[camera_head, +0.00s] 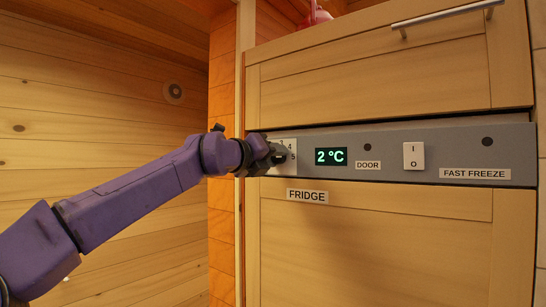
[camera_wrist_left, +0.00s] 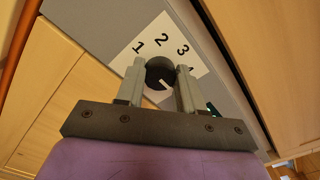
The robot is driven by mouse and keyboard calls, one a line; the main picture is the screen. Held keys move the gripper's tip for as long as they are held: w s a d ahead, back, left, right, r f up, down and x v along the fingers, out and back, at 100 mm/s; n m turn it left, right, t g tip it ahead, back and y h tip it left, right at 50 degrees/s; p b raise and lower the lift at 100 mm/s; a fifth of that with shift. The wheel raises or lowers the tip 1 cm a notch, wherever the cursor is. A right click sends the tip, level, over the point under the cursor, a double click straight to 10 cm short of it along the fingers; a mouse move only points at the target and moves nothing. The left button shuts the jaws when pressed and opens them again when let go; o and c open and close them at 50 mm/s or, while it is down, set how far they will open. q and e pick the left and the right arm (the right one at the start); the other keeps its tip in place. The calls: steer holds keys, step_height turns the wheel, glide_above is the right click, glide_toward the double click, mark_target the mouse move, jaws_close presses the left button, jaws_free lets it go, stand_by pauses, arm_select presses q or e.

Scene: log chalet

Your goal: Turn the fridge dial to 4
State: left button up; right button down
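The fridge dial (camera_wrist_left: 160,72) is a dark round knob on a white number plate (camera_wrist_left: 140,42) with 1, 2, 3 and part of a 4 showing in the left wrist view. A short white mark on the knob slants to the lower right in that view. My left gripper (camera_head: 277,154) is at the plate in the head view and mostly hides the dial there. In the wrist view the left gripper's fingers (camera_wrist_left: 159,77) sit on either side of the knob and appear to touch it. My right gripper is not in view.
A grey panel (camera_head: 400,143) holds a display (camera_head: 331,156) reading 2 °C, a DOOR label, a white I/O switch (camera_head: 413,156) and a FAST FREEZE label. A FRIDGE label (camera_head: 307,196) is below. Wooden fronts lie above and below; a log wall (camera_head: 90,110) is left.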

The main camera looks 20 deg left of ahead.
arm_select(q)
steer(key=shift+f, duration=0.1)
steer(key=n+b, duration=0.2)
steer(key=n, duration=0.1)
steer(key=shift+f+n, duration=0.1)
steer(key=shift+n, duration=0.3)
steer(key=shift+n+b, duration=0.95)
steer(key=shift+n, duration=1.55)
steer(key=o, duration=1)
steer(key=shift+o, duration=0.2)
